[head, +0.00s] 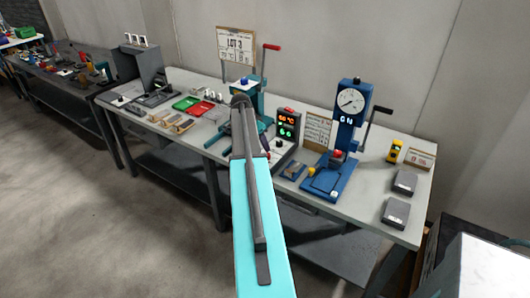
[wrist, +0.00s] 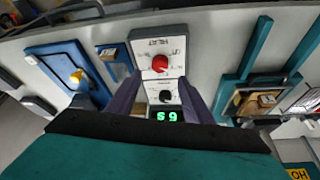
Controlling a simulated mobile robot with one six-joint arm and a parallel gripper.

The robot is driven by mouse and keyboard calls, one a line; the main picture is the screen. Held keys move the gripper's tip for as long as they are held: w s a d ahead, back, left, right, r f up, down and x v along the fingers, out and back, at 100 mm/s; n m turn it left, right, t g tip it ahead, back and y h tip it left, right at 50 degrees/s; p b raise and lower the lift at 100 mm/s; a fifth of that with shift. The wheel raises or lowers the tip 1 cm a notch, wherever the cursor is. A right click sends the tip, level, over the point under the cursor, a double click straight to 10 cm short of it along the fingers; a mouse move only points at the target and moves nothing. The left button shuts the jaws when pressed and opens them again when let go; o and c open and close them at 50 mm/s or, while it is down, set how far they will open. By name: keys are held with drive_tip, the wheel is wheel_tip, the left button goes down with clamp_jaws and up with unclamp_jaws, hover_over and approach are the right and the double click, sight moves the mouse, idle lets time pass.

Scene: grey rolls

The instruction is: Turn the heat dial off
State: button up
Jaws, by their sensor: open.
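The heat dial (wrist: 160,63) is a red round knob on a white plate marked HEAT, upside down in the wrist view. The small marks around it are too blurred to tell its setting. My gripper (wrist: 160,80) is open, with one dark finger on each side and the dial just past the fingertips, between them in the picture. I cannot tell any contact. The dial's control box (head: 288,125) shows lit red and green digits in the head view; my arm hides part of its front, and the red dial cannot be made out there.
A second, dark knob (wrist: 166,97) and green digits (wrist: 167,116) show between the fingers. A blue press (head: 346,125) with a gauge stands right of the box, and a teal press (head: 250,95) behind my arm. Red and green trays (head: 203,107) lie to the left.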

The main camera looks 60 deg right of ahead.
drive_tip(key=shift+p+x, duration=1.3)
drive_tip(key=shift+x, duration=2.55)
drive_tip(key=c, duration=1.1)
drive_tip(key=shift+a, duration=0.1)
